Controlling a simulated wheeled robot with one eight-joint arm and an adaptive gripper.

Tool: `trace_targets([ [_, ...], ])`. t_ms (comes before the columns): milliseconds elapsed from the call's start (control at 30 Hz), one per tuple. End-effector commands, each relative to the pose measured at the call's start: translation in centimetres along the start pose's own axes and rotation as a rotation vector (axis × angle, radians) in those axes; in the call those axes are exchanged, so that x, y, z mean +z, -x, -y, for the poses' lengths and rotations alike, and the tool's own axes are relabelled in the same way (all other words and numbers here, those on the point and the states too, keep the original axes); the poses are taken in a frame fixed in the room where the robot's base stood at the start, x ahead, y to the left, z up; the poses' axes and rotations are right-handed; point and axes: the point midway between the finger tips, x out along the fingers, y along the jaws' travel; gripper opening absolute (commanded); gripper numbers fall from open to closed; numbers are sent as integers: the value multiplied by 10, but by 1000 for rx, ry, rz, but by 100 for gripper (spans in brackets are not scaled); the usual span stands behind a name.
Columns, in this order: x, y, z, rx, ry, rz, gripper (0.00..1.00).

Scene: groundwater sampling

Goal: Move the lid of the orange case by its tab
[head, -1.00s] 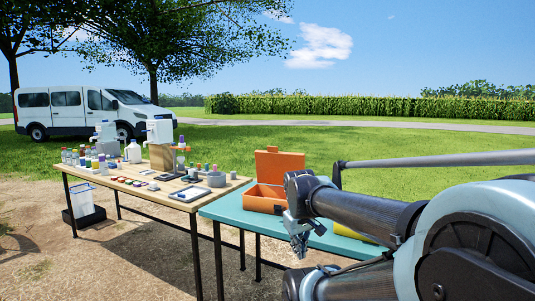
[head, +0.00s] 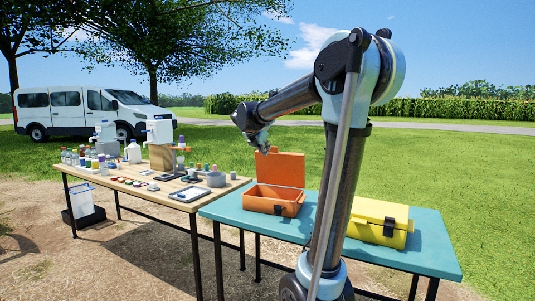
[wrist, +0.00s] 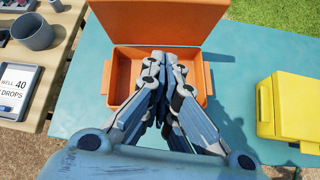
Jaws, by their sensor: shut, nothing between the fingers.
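The orange case (head: 274,206) stands on the teal table with its lid (head: 282,168) raised upright at the back. The case looks empty inside. In the wrist view the open lid (wrist: 165,18) fills the top and the case's tray (wrist: 124,66) lies below it. A dark latch shows on the case's front in the head view. My gripper (wrist: 164,66) is shut and empty, above the case; in the head view its tip (head: 265,148) is just above the lid's top edge. It hides part of the tray and front wall in the wrist view.
A closed yellow case (head: 378,220) sits to the right on the teal table (head: 436,240). Bare teal surface lies between the cases.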

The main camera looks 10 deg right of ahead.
Motion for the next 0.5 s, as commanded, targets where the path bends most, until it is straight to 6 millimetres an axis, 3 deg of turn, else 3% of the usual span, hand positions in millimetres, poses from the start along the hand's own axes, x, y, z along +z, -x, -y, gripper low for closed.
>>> trace_targets([
  [100, 12, -3, -27, 20, 127, 35, 0],
  [200, 17, -4, -38, 25, 186, 52, 0],
  [367, 19, -13, -42, 28, 209, 59, 0],
  [500, 21, -32, -42, 26, 207, 59, 0],
])
